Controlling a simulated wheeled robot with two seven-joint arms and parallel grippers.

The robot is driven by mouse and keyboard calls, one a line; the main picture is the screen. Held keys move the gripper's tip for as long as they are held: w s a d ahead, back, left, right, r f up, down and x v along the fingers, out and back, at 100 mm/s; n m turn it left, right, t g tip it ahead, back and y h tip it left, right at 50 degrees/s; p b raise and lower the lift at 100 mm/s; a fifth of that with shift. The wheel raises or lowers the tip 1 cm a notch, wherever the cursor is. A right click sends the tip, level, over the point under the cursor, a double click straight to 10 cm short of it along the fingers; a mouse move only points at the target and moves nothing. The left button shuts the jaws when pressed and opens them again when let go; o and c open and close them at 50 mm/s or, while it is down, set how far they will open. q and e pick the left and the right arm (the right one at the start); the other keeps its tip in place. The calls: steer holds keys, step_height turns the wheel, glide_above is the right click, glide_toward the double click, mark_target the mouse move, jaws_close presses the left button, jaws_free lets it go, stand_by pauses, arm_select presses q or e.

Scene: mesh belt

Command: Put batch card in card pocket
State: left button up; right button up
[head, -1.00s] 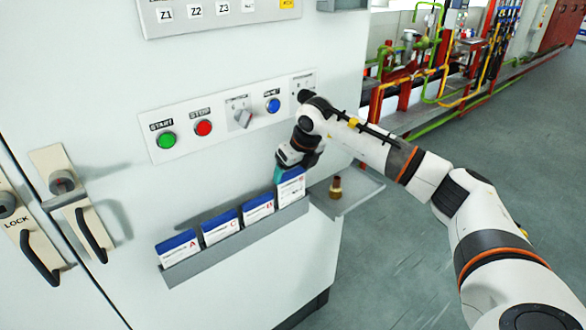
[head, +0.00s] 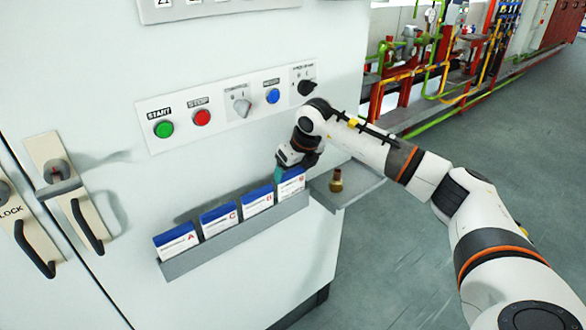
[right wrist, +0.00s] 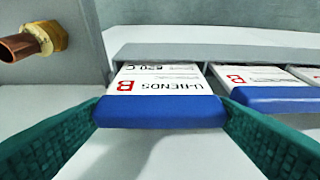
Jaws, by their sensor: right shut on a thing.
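The batch card (head: 291,185), white with a blue top edge, stands at the right end of a row of similar cards. My right gripper (head: 282,171) is shut on its top edge. In the right wrist view the card (right wrist: 160,95) sits between the two green fingers (right wrist: 160,115), its lower part hidden behind the grey pocket wall. The card pocket (head: 236,238) is a long grey holder on the cabinet front; it also shows in the right wrist view (right wrist: 220,53). The held card appears in the pocket, level with its neighbours. My left gripper is out of view.
Cards marked A (head: 177,242), C (head: 219,217) and B (head: 257,200) stand in the same holder. A small shelf (head: 355,183) with a brass fitting (head: 336,181) is just right of it. A button panel (head: 230,105) is above, and door handles (head: 85,225) are at left.

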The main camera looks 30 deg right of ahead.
steer(key=shift+f+b, duration=0.3)
steer(key=shift+f, duration=0.2)
steer(key=o, duration=1.2)
steer(key=b+v, duration=0.1)
steer(key=v, duration=1.1)
steer(key=shift+b, duration=0.4)
